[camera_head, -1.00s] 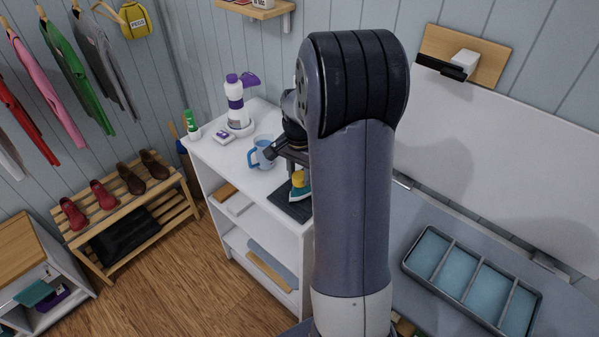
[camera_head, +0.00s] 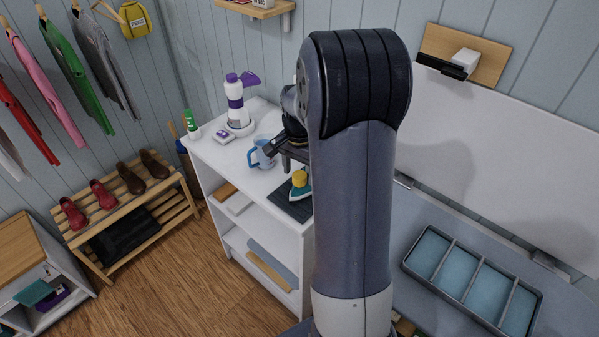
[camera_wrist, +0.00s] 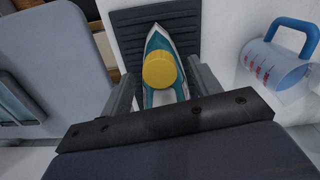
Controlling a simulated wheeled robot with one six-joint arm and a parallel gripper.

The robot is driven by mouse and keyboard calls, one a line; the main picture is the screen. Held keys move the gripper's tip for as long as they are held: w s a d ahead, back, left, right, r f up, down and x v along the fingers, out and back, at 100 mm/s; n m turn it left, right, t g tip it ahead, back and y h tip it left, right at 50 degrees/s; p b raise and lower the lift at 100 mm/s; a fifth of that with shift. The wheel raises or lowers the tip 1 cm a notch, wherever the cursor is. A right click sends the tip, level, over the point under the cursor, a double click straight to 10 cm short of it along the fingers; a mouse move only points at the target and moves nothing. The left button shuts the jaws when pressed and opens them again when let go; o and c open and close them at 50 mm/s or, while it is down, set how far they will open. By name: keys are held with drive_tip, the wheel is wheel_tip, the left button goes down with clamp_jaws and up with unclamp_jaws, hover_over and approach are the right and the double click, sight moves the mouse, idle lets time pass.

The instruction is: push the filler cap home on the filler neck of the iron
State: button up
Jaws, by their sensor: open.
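The iron (camera_wrist: 163,42) is teal and white and lies on a dark ribbed mat (camera_wrist: 128,30) in the wrist view. The round yellow filler cap (camera_wrist: 159,70) sits over the iron and hides the filler neck, so I cannot tell how deep it sits. My gripper (camera_wrist: 166,76) is open, with one finger on each side of the iron and cap, apparently clear of the cap. In the head view the iron (camera_head: 300,193) and cap (camera_head: 299,178) stand at the right end of the white shelf unit, just below my gripper (camera_head: 287,160).
A white and purple bottle (camera_head: 235,100) and a green-capped tube (camera_head: 190,124) stand farther back. A divided blue tray (camera_head: 470,280) lies at right.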

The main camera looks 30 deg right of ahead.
wheel_tip(320, 180, up, 10)
drive_tip(key=shift+b, duration=0.3)
drive_tip(key=shift+f, duration=0.1)
wheel_tip(320, 180, down, 11)
drive_tip(key=shift+r+p, duration=0.2)
drive_tip(key=shift+p, duration=0.2)
idle(0.4)
